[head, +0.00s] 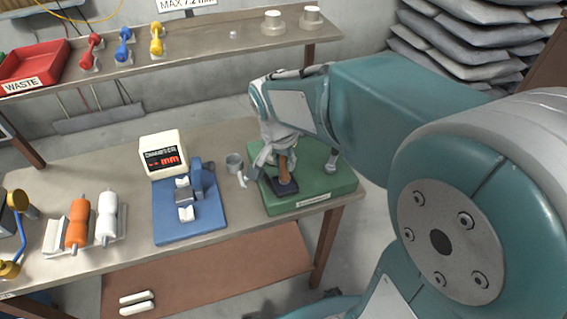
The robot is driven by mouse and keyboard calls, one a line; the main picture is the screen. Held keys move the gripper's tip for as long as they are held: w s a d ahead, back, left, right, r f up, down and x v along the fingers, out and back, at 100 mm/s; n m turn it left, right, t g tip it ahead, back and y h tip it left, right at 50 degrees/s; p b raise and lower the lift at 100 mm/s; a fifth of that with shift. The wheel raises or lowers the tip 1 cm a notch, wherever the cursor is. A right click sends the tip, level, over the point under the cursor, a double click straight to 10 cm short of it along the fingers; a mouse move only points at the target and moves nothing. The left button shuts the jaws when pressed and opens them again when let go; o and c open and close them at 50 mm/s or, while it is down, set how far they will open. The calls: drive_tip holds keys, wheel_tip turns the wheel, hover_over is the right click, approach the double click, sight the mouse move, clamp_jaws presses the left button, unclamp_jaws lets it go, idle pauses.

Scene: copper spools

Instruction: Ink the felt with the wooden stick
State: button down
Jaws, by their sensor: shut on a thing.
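My gripper (285,153) is over the green board (335,185) at the right end of the table. It is shut on the brown wooden stick (284,171), which is nearly upright. The stick's lower end is at a small dark square pad (291,188) on the board's front left part. I cannot tell whether the end touches the pad or is just above it. No separate felt can be made out, and the stick's upper part is hidden by my gripper.
A small white piece (331,164) stands on the board, right of my gripper. Farther left are a blue fixture (165,225) with a display box (163,155), and orange (78,223) and white (106,220) spools. A shelf (200,48) runs behind.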

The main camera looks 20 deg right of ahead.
drive_tip(key=shift+r, duration=2.85)
